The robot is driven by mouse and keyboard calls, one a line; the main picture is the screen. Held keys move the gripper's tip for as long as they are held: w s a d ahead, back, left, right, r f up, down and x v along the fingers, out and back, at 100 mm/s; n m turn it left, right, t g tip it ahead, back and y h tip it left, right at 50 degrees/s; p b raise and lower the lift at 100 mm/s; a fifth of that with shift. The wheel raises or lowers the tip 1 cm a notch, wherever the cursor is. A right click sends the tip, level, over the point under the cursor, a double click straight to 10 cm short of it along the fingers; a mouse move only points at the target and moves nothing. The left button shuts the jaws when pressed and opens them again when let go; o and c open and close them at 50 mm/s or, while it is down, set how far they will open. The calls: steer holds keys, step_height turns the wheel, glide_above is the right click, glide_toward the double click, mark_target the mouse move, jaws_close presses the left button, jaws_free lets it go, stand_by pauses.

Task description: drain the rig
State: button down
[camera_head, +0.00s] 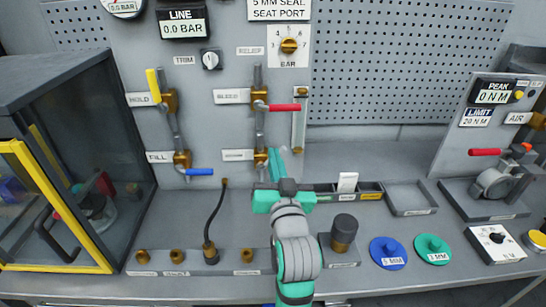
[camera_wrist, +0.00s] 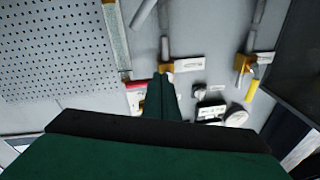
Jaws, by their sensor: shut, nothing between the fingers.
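In the head view, my gripper (camera_head: 271,152) has its teal fingers shut and empty, in front of the lower middle valve (camera_head: 261,157). Its fingers hide that valve's handle, if it has one; its label is too small to read. Above it, a brass valve has a red handle (camera_head: 284,107) pointing right. The FILL valve's blue handle (camera_head: 199,172) points right, and the HOLD valve's yellow handle (camera_head: 153,85) points up. The LINE display (camera_head: 183,23) reads 0.0 BAR.
A dark cabinet with a yellow-framed door (camera_head: 60,200) stands left. A black hose (camera_head: 215,215) rises from the bench. A dark cylinder (camera_head: 344,230), blue disc (camera_head: 388,252) and green disc (camera_head: 432,248) lie to the right. An empty tray (camera_head: 410,199) sits behind the discs.

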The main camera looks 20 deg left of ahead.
step_height(320, 180, down, 5)
steer(key=s+a+n+h, duration=0.2)
steer(key=n, duration=0.9)
steer(key=w+a+f, duration=0.2)
steer(key=w, duration=0.9)
steer(key=shift+a+f, duration=0.2)
steer(key=shift+a, duration=0.1)
steer(key=shift+s+a, duration=0.1)
steer(key=shift+s, duration=0.05)
